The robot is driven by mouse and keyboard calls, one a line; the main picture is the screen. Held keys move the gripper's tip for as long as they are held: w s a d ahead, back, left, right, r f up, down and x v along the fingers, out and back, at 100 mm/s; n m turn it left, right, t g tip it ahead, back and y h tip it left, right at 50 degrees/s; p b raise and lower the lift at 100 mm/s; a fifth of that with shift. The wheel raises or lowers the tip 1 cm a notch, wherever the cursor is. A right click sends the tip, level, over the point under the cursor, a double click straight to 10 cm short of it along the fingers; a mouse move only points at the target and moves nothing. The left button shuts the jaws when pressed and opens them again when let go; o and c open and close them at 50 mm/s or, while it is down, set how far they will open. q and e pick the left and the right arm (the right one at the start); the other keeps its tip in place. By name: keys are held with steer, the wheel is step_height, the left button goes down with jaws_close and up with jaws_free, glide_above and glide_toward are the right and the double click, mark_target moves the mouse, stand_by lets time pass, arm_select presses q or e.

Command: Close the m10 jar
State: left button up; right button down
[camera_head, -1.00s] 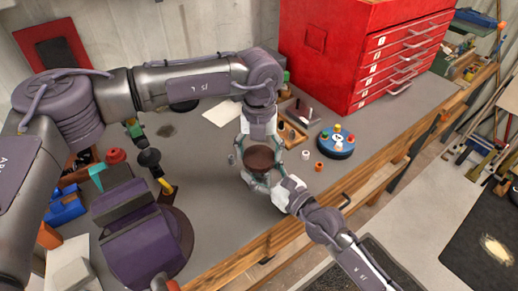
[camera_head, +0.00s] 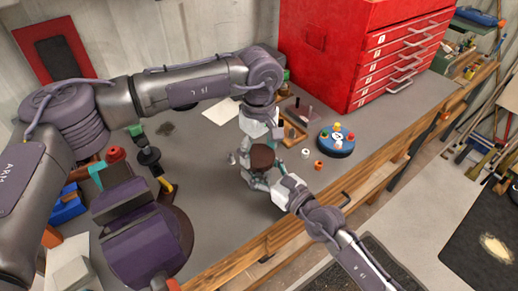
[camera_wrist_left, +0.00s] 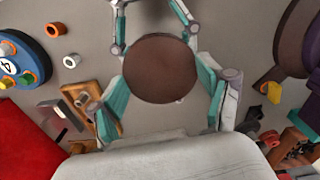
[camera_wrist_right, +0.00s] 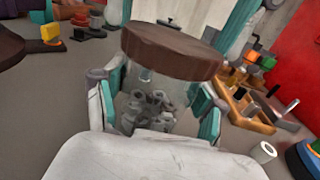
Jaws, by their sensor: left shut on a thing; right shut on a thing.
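The jar (camera_wrist_right: 155,108) is clear glass with several grey metal nuts inside. Its round brown lid (camera_wrist_right: 172,50) sits on its top; any gap between them is hard to see. The lid also shows in the head view (camera_head: 262,158) and from above in the left wrist view (camera_wrist_left: 160,68). My left gripper (camera_wrist_left: 160,75) reaches from above and is shut on the lid, one teal-padded finger on each side. My right gripper (camera_wrist_right: 158,100) comes from the front right and is shut on the jar's glass body. The fingers hide parts of the jar's sides.
A blue round holder with coloured knobs (camera_head: 336,141), a white ring (camera_head: 305,153) and an orange ring (camera_head: 319,165) lie to the right. A wooden block (camera_head: 293,134) and red drawer cabinet (camera_head: 335,50) stand behind. The bench is clear in front of the jar.

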arm_select(q)
steer(key=m, duration=0.7)
steer(key=shift+m, duration=0.3)
steer(key=m, duration=0.4)
steer(key=shift+m, duration=0.3)
steer(key=m, duration=0.4)
steer(key=o, duration=0.7)
step_height(320, 180, up, 12)
steer(key=shift+f, duration=0.1)
